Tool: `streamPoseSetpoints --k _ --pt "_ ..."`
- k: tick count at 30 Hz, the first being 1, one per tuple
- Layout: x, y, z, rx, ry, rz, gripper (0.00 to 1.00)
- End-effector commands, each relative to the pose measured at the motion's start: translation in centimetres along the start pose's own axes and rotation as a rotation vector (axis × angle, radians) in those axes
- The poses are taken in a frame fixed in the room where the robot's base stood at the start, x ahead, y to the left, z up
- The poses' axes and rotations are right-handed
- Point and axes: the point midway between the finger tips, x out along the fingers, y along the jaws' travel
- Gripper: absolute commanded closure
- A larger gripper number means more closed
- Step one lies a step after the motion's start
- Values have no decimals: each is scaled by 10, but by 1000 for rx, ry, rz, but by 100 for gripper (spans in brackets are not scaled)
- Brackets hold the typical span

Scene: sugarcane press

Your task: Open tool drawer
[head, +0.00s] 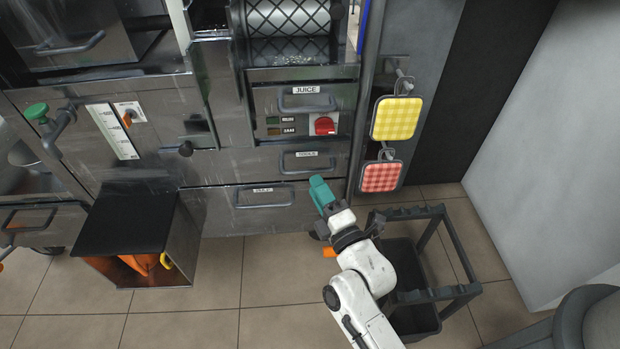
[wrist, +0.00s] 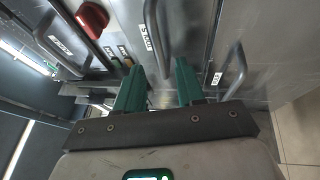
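The tool drawer (head: 250,164) is a metal drawer front with a grey bar handle (head: 307,168) and a small white label that seems to read TOOLS. It looks shut, flush with the cabinet. In the wrist view its handle (wrist: 151,25) runs down the middle, its near end between and beyond the fingertips. My gripper (head: 320,188) has teal fingers and is in front of the drawer's right part, just below the handle in the head view. In the wrist view my gripper (wrist: 157,75) is open, the fingers apart with nothing gripped. I cannot tell whether they touch the handle.
The JUICE drawer handle (head: 306,101) and red knob (head: 324,126) are above. The PULP drawer (head: 215,208) is below. Yellow (head: 397,118) and red (head: 381,176) checked pads hang at right. A black bin cart (head: 425,320) stands beside my arm.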

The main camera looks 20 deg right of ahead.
Motion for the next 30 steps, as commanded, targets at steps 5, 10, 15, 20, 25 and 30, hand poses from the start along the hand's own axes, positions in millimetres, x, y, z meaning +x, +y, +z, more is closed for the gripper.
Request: streamPoseSetpoints --k 5,10,15,20,25,30 --pt "29 1 0 1 0 1 61" --pt "42 0 0 2 -1 -1 61" --pt "46 0 0 0 0 -1 61" --pt "46 0 0 1 0 -1 61" --pt "45 0 0 1 0 -1 76" --pt "45 0 0 1 0 -1 92"
